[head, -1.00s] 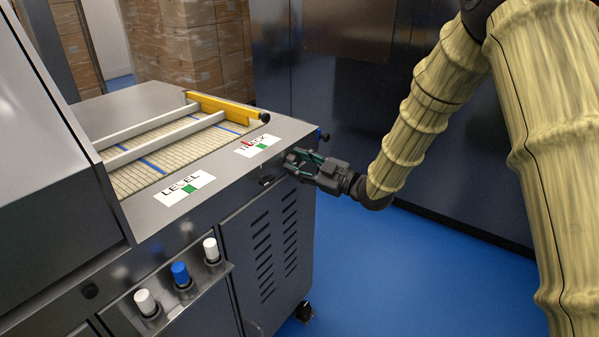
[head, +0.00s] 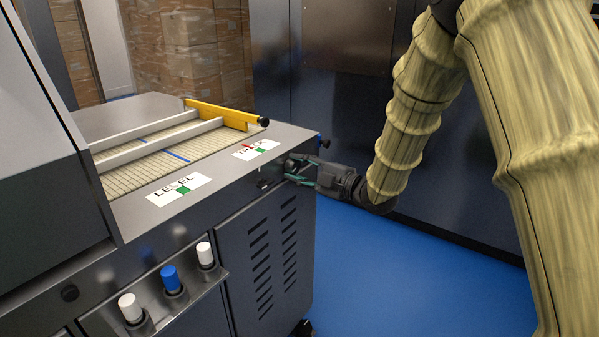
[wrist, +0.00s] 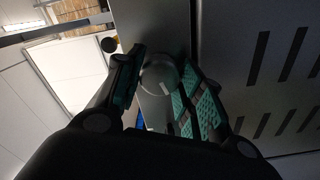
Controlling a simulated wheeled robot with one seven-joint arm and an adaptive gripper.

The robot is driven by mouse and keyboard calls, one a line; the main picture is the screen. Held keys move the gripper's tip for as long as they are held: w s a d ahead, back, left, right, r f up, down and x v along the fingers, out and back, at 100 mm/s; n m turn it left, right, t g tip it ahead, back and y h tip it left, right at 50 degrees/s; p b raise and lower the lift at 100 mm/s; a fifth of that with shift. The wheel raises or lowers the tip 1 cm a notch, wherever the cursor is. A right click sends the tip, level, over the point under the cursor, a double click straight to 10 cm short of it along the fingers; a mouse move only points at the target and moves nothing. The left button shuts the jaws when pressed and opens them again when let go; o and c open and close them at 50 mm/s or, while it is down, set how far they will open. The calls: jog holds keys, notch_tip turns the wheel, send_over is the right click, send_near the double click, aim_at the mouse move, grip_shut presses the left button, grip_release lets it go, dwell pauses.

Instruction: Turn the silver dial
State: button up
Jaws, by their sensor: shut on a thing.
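The silver dial (wrist: 159,80) is a round metal knob on the machine's grey front panel, in the middle of the wrist view. There the fingers mostly hide the dial. Above it, a white label (head: 268,146) with a green block and a red mark lies on the top edge. The red mark (head: 247,146) is left of the green block.
White and blue knobs (head: 169,279) stand on a ledge at lower left. A yellow bar (head: 215,112) crosses the conveyor. A dark knob (head: 324,143) sticks out at the corner. Blue floor (head: 400,270) is clear at right.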

dwell(0.4)
jog(key=o, duration=1)
jog(key=shift+d, duration=0.1)
jog(key=v, duration=1.2)
